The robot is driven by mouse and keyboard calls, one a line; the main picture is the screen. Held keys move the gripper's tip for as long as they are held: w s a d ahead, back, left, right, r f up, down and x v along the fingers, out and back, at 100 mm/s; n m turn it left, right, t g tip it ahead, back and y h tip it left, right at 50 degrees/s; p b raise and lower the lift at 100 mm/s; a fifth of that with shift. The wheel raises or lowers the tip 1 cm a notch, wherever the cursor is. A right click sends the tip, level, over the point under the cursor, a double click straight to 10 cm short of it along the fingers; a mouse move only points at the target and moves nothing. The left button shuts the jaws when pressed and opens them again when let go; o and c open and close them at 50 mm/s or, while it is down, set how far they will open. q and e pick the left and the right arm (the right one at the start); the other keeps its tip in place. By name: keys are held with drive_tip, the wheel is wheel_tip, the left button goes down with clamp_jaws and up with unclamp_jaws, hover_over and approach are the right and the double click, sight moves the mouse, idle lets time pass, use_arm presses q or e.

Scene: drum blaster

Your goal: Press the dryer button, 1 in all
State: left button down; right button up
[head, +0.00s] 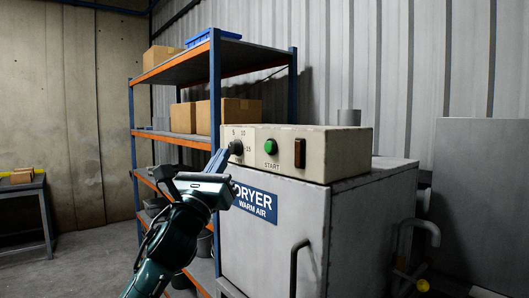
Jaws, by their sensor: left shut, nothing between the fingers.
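The dryer (270,255) is a grey cabinet with a blue sign reading DRYER WARM AIR. A cream control box (345,152) sits on top of it. The green START button (270,146) is round and unobstructed on the box's front face. A dark dial knob (236,147) with a small number scale is to its left. A dark red-brown switch or lamp (300,153) is to its right. My left gripper (222,158) is shut and empty, its tips pointing up just left of the knob. I cannot tell if they touch the box. My right gripper is out of view.
A blue and orange shelf rack (215,85) with cardboard boxes (238,110) stands behind and left of the dryer. A dark table (42,190) is at the far left. The floor (95,265) between is clear.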

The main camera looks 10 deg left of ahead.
sight(269, 147)
use_arm(q)
drive_tip(key=shift+r, duration=0.35)
drive_tip(key=w+d+b, duration=0.2)
drive_tip(key=w+d, duration=0.3)
drive_tip(key=w, duration=0.1)
drive_tip(key=shift+w+d, duration=0.2)
drive_tip(key=shift+w, duration=0.2)
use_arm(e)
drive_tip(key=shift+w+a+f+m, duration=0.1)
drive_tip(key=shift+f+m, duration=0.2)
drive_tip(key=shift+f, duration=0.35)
use_arm(q)
drive_tip(key=shift+w, duration=0.1)
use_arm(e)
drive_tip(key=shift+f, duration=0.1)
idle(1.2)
use_arm(q)
drive_tip(key=shift+w+d, duration=0.25)
drive_tip(key=shift+d, duration=0.05)
